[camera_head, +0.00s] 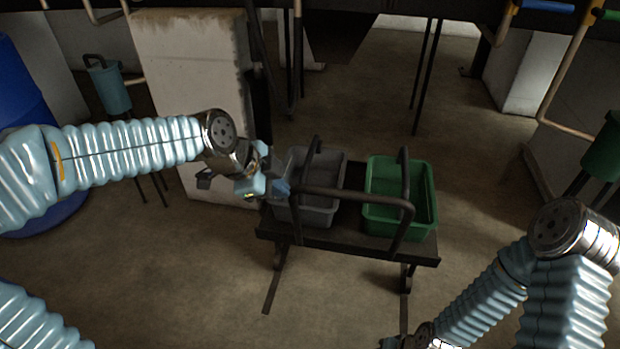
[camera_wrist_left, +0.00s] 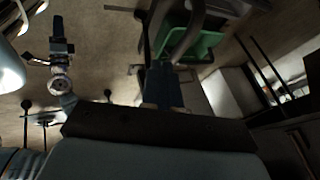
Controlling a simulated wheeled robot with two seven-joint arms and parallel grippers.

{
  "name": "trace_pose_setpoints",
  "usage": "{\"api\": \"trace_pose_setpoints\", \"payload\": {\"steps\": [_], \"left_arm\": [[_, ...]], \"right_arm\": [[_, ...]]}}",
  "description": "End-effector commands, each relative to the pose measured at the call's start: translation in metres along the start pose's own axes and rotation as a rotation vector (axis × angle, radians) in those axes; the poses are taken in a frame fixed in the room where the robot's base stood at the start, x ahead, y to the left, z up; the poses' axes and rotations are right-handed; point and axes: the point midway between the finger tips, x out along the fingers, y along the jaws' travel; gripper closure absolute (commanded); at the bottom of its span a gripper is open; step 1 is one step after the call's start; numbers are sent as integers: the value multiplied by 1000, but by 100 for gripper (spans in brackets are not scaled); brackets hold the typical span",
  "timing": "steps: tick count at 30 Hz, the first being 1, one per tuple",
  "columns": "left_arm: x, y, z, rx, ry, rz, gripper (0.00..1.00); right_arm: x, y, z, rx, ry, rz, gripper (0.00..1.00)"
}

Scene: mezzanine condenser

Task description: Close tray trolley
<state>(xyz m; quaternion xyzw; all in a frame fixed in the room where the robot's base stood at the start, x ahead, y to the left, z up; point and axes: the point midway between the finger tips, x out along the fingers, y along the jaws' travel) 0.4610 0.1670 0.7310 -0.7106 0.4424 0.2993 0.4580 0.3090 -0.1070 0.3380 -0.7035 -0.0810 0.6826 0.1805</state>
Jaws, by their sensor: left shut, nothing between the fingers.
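The tray trolley (camera_head: 345,237) is a low dark frame with a bent handle bar. It carries a grey tray (camera_head: 318,213) on the left and a green tray (camera_head: 389,221) on the right. My left gripper (camera_head: 278,187) is shut and empty at the left side of the grey tray, close to the bar; I cannot tell whether it touches. In the left wrist view the closed blue fingers (camera_wrist_left: 163,88) point toward the trolley, with the green tray (camera_wrist_left: 196,45) beyond them. My right gripper (camera_head: 391,343) is mostly cut off at the bottom edge, so its jaws are unclear.
A pale block (camera_head: 193,90) stands behind my left arm. A blue barrel (camera_head: 22,90) is at the far left. A green container (camera_head: 606,152) on a stand is at the right. The concrete floor in front of the trolley is largely clear.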

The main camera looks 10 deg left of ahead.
Motion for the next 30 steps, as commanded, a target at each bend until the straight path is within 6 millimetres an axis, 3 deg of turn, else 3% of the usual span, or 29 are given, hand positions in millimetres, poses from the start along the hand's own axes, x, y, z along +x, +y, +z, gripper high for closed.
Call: {"api": "trace_pose_setpoints", "payload": {"steps": [5, 18, 24, 30], "left_arm": [[10, 1, -1, 29, -5, 3, 100], [102, 2, -1, 27, -1, 3, 100], [113, -24, 0, 25, -3, 1, 100], [119, -32, 1, 24, -4, 0, 100]], "right_arm": [[2, 1, 0, 0, -1, 0, 57], [24, 10, 0, 3, 1, 2, 57], [20, 9, 0, 3, 2, 2, 57], [19, 8, 0, 3, 2, 2, 57]]}}
